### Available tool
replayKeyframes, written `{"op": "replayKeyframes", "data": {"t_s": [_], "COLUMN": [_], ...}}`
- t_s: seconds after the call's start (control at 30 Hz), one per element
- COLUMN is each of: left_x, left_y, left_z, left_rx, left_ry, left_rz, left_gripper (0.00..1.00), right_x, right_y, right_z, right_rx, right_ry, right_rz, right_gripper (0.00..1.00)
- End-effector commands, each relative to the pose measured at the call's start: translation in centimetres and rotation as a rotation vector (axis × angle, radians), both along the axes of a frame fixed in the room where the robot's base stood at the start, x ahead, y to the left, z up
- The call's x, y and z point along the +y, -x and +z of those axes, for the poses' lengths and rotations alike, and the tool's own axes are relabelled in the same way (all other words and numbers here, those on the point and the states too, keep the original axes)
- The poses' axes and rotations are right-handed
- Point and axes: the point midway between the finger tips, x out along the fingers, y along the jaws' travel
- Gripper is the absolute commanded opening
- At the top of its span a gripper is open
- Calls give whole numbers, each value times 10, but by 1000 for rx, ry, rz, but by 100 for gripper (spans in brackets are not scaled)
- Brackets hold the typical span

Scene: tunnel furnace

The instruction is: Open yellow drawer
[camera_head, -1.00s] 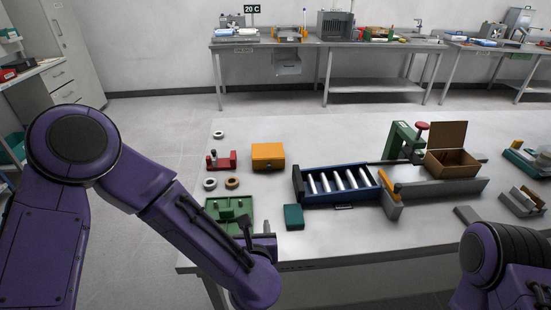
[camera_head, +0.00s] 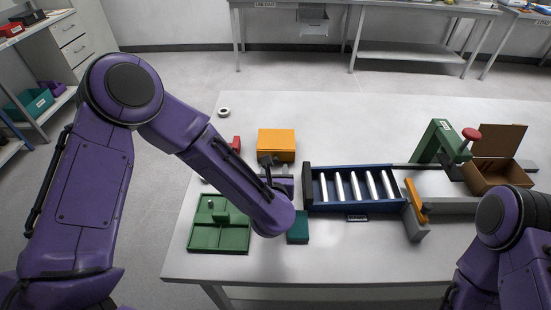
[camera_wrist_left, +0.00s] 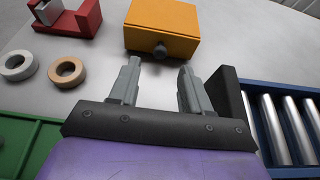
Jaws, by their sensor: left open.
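The yellow drawer unit (camera_head: 277,143) is an orange-yellow box on the table, left of the blue roller tray. In the left wrist view the yellow drawer's front (camera_wrist_left: 163,38) faces me and bears a dark round knob (camera_wrist_left: 160,50). The front looks closed. My left gripper (camera_wrist_left: 158,66) is open and empty, its two grey fingers pointing at the knob from a short distance. In the head view my left gripper (camera_head: 268,163) shows near the box's front edge, partly hidden by my arm. My right gripper is not in view; only my right arm shows at the lower right.
A blue tray with rollers (camera_head: 309,190) stands right of my left gripper. A green compartment tray (camera_head: 219,236), a teal block (camera_head: 298,228) and a partly hidden red holder (camera_wrist_left: 70,18) are nearby. Two rings (camera_wrist_left: 67,72) (camera_wrist_left: 18,66) lie left of the fingers. A green press (camera_head: 437,142) and open brown box (camera_head: 492,172) stand right.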

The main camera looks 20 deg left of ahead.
Motion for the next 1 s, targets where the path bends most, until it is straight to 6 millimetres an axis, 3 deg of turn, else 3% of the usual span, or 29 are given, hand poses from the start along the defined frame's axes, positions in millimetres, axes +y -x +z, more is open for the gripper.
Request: {"op": "replayKeyframes", "data": {"t_s": [0.1, 0.23, 0.57, 0.6, 0.73, 0.9, 1.0], "left_x": [8, 13, 16, 16, 16, 14, 0], "left_y": [-24, -40, -47, -47, -47, -46, -40], "left_z": [-8, -16, -21, -21, -21, -21, -24], "left_rx": [2, 2, 2, 2, 2, 2, 1], "left_ry": [-1, 1, 1, 1, 1, 0, 3], "left_rz": [5, 5, 5, 5, 5, 3, -17], "left_gripper": [48, 48, 48, 41, 0, 0, 0], "right_x": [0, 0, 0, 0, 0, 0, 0], "right_y": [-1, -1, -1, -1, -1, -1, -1], "right_z": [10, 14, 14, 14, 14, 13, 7], "right_rx": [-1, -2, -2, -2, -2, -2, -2], "right_ry": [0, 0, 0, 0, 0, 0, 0], "right_rz": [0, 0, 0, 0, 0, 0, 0], "right_gripper": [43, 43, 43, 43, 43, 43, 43]}}
